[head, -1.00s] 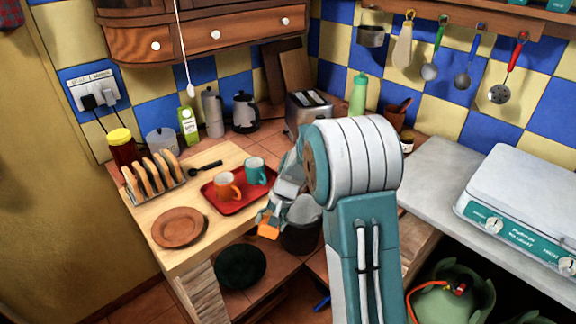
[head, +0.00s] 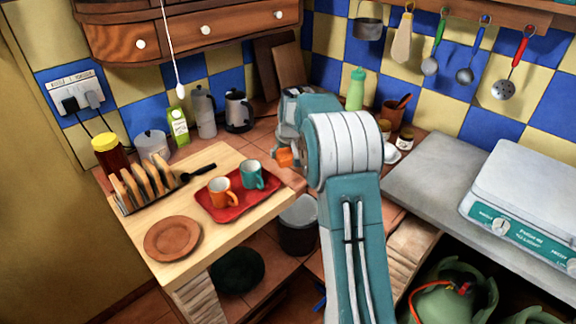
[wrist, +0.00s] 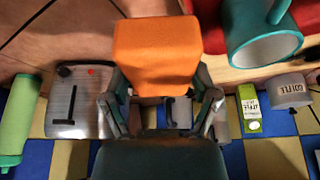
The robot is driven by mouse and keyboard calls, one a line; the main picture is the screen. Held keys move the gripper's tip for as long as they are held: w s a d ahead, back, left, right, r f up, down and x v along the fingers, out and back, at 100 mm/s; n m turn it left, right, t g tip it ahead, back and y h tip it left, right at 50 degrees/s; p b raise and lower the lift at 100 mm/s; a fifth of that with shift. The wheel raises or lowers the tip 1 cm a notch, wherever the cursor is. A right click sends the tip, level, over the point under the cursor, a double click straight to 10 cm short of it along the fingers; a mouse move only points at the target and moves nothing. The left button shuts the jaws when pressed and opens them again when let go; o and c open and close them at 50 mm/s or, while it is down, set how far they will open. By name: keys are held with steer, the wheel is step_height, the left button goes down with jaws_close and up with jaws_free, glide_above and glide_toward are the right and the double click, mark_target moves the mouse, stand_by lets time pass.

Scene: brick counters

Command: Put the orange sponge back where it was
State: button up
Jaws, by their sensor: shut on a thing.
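The orange sponge (head: 284,157) is held in my gripper (head: 286,149), above the tiled counter and just right of the red tray (head: 238,208) in the head view. In the wrist view the sponge (wrist: 157,50) fills the upper middle, with the fingers of my gripper (wrist: 160,88) closed on its two sides. The sponge looks clear of the mugs. My arm hides most of what lies behind the gripper in the head view.
The orange mug (head: 222,190) and teal mug (head: 252,175) stand on the tray. A toaster (wrist: 78,105) and green bottle (head: 356,90) are near the wall. A bin (head: 298,235) stands below.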

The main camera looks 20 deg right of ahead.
glide_above(287, 169)
steer(key=s, duration=0.1)
step_height(287, 169, down, 6)
steer(key=shift+s+f, duration=0.1)
steer(key=shift+s, duration=0.05)
step_height(287, 169, down, 3)
steer(key=o, duration=0.9)
steer(key=shift+c, duration=0.2)
